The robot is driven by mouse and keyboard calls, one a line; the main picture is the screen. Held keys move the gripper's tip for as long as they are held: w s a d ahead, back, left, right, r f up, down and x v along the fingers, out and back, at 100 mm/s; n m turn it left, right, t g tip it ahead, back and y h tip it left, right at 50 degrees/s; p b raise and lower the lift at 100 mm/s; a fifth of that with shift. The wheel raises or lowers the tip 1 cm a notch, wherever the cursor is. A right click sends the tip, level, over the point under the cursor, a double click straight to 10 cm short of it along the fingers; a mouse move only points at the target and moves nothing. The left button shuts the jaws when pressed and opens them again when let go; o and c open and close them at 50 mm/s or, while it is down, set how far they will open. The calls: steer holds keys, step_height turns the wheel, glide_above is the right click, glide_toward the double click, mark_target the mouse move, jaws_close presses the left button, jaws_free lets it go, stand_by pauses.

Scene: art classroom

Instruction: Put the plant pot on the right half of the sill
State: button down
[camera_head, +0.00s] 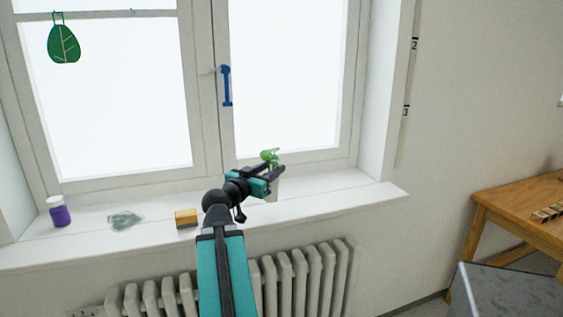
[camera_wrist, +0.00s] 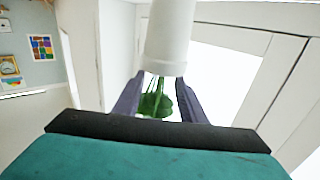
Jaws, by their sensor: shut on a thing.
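The plant pot is white with a green plant; its pot (camera_head: 273,189) shows below my gripper in the head view, over the right half of the sill (camera_head: 335,196). My gripper (camera_head: 275,172) is shut on it. In the wrist view the white pot (camera_wrist: 170,45) appears at the top between the fingers, with the green leaves (camera_wrist: 154,104) below, so that view looks inverted. I cannot tell whether the pot's base touches the sill. My forearm and gripper hide part of the pot and the sill.
The sill right of the pot is clear.

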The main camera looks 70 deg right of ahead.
steer(key=shift+d+r+p, duration=0.1)
steer(key=shift+d+p, duration=0.15)
steer(key=shift+p, duration=0.65)
steer(key=shift+w+d, duration=0.1)
steer(key=shift+d, duration=0.3)
steer(key=w+d+f+p, duration=0.1)
steer(key=d+p, duration=0.3)
steer(key=d, duration=0.8)
steer(key=shift+w+d+f, duration=0.15)
steer(key=shift+d+f, duration=0.15)
steer(key=shift+f, duration=0.1)
step_height(320, 180, down, 3)
steer(key=shift+f+p, duration=0.15)
steer(key=shift+p, duration=0.45)
steer(key=shift+f+b, duration=0.15)
steer(key=shift+b, duration=0.2)
steer(key=c, duration=1.1)
jaws_free()
